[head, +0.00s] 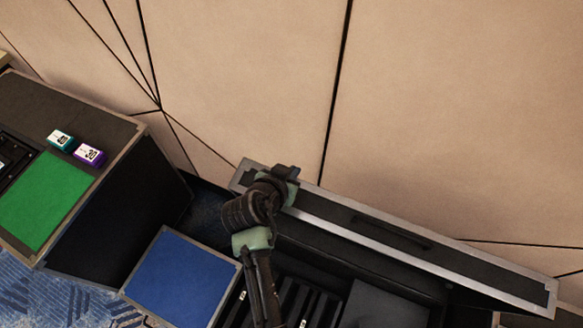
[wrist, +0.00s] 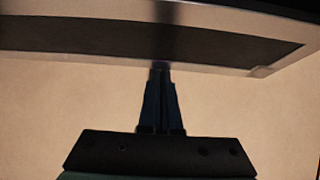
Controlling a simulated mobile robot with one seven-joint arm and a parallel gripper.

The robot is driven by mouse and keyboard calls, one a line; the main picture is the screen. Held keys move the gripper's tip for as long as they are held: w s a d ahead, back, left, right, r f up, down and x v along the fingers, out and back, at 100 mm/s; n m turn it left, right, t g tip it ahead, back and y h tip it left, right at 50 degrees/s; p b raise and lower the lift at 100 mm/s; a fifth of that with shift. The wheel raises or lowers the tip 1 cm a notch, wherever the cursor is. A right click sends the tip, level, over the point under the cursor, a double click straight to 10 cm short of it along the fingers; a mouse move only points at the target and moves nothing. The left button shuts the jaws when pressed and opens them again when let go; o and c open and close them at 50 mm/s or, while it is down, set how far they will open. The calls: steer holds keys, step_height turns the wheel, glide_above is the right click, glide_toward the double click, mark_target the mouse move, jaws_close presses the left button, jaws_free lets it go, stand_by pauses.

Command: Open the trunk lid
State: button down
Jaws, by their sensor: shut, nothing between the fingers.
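The trunk is a black case with silver metal edging, and its lid (head: 440,253) stands raised at the back, near the wall. A dark handle (head: 390,232) shows on the lid's narrow upward-facing side. The trunk's open inside (head: 375,302) shows below the lid. My arm reaches over the lid's left end, and my gripper's fingers are hidden in the head view. In the wrist view my gripper (wrist: 159,68) is shut and empty, its tips at the silver rim of the lid (wrist: 90,40). I cannot tell whether they touch it.
A black case (head: 125,215) at the left carries a green panel (head: 45,200), a teal-and-white box (head: 60,139) and a purple-and-white box (head: 89,154). A blue panel (head: 180,277) lies left of the trunk. A beige panelled wall (head: 450,120) stands close behind.

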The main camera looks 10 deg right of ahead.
steer(key=shift+s+a+f, duration=0.1)
steer(key=shift+s+a, duration=0.05)
steer(key=shift+s+a+f, duration=0.1)
steer(key=shift+s+a, duration=0.1)
steer(key=shift+s, duration=0.1)
steer(key=s+a+f+b, duration=0.1)
steer(key=s+a+b, duration=0.1)
steer(key=s+a, duration=0.2)
steer(key=s, duration=0.3)
steer(key=shift+s+a+t+h, duration=0.2)
steer(key=shift+s+t+h, duration=0.05)
steer(key=shift+t+h, duration=0.05)
steer(key=shift+f, duration=0.1)
steer(key=shift+w+d, duration=0.1)
